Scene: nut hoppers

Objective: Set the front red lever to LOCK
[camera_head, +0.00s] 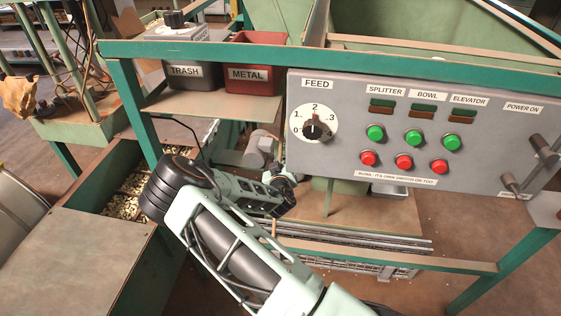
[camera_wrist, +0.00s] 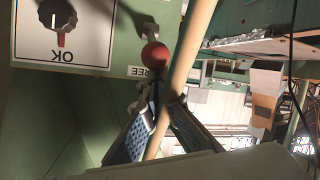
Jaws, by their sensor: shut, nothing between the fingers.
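The red lever's ball knob (camera_wrist: 155,55) shows in the wrist view, just beyond my fingertips, with a pale mount above it. A white label (camera_wrist: 137,72) beside it reads "REE", partly covered. My gripper (camera_wrist: 158,100) is shut and empty, its two blue-grey fingers converging close below the red ball. Whether they touch the ball, I cannot tell. A tan rod runs diagonally past the ball and fingers. In the head view my wrist is below the control panel, and the lever is hidden there.
The grey control panel (camera_head: 470,180) with a FEED dial (camera_head: 313,128) and red and green buttons overhangs my arm. TRASH (camera_head: 195,82) and METAL (camera_head: 250,80) bins stand on a shelf. A white dial plate (camera_wrist: 90,50) lies left of the lever in the wrist view.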

